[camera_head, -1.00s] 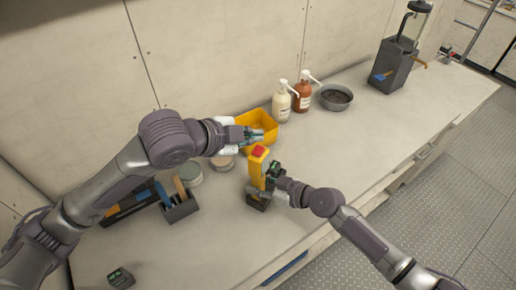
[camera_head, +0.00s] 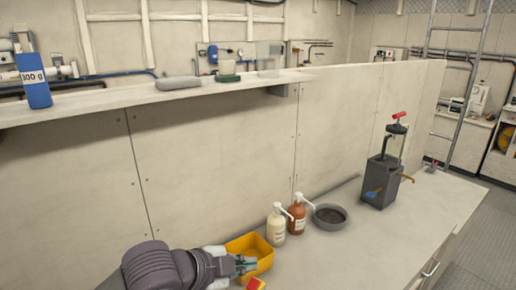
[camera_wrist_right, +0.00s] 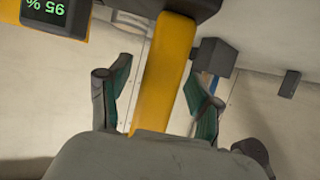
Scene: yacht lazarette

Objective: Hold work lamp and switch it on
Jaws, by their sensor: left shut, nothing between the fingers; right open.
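The work lamp (camera_head: 252,284) shows only its yellow top with a red part at the bottom edge of the head view. In the right wrist view, its yellow body (camera_wrist_right: 165,70) stands between the spread fingers of my right gripper (camera_wrist_right: 160,92). The fingers have green pads, and gaps show on both sides of the body. My right gripper is out of the head view. My left gripper (camera_head: 246,265) is shut and empty, just above the lamp top in the picture and in front of the yellow bin. A dark display reading 95 % (camera_wrist_right: 46,10) appears upside down in the right wrist view.
A yellow bin (camera_head: 262,247), a cream pump bottle (camera_head: 276,226), a brown pump bottle (camera_head: 297,216) and a grey bowl (camera_head: 329,217) stand along the wall. A dark grey pump unit (camera_head: 381,183) is farther right. A shelf (camera_head: 120,97) overhangs at upper left. The bench's right front is clear.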

